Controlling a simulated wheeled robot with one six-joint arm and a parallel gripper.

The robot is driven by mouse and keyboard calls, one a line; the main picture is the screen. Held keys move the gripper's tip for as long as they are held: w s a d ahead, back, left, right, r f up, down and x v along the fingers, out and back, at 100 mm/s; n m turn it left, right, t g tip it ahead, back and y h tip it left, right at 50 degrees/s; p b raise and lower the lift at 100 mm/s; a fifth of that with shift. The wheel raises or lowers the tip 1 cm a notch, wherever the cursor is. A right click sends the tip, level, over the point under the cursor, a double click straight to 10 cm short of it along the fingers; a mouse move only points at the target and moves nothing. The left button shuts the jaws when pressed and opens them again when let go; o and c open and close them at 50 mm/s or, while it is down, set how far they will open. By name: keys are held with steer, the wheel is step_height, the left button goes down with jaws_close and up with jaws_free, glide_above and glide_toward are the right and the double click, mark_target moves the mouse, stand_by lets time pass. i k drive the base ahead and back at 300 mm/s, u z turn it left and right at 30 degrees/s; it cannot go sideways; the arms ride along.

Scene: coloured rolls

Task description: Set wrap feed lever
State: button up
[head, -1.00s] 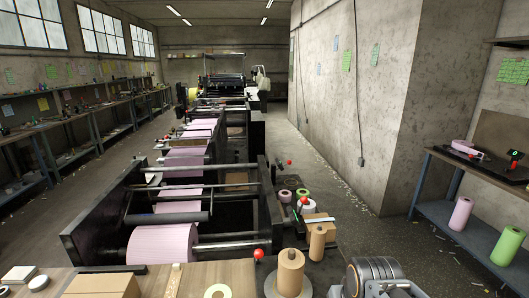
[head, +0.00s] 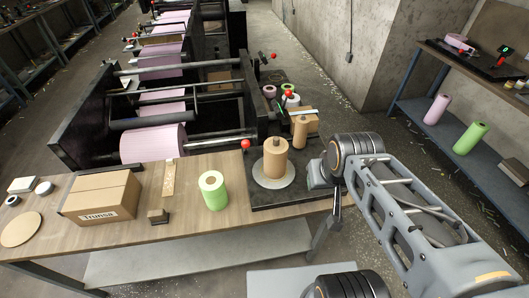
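Several levers with red ball knobs show in the head view, and I cannot tell which one is the wrap feed lever. One red knob (head: 245,144) stands at the near right corner of the press, left of the brown roll. Another red knob (head: 289,94) is beside the small rolls behind the brown rolls. A brown roll (head: 275,158) stands upright on a pale round disc (head: 259,180) on a dark plate. My gripper (head: 337,212) seems to hang below my wrist, right of the disc; its fingers are too small and dark to read.
The wooden table (head: 130,232) holds a brown carton (head: 100,195), a green roll (head: 213,190) and a thin wooden strip. The black press (head: 85,125) with pink web stands behind. A shelf bench (head: 455,115) with pink and green rolls is at right.

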mark_target(246, 143)
steer(key=u, duration=0.05)
steer(key=k, duration=0.4)
steer(key=u, duration=1.05)
steer(key=i, duration=0.8)
steer(key=z, duration=0.5)
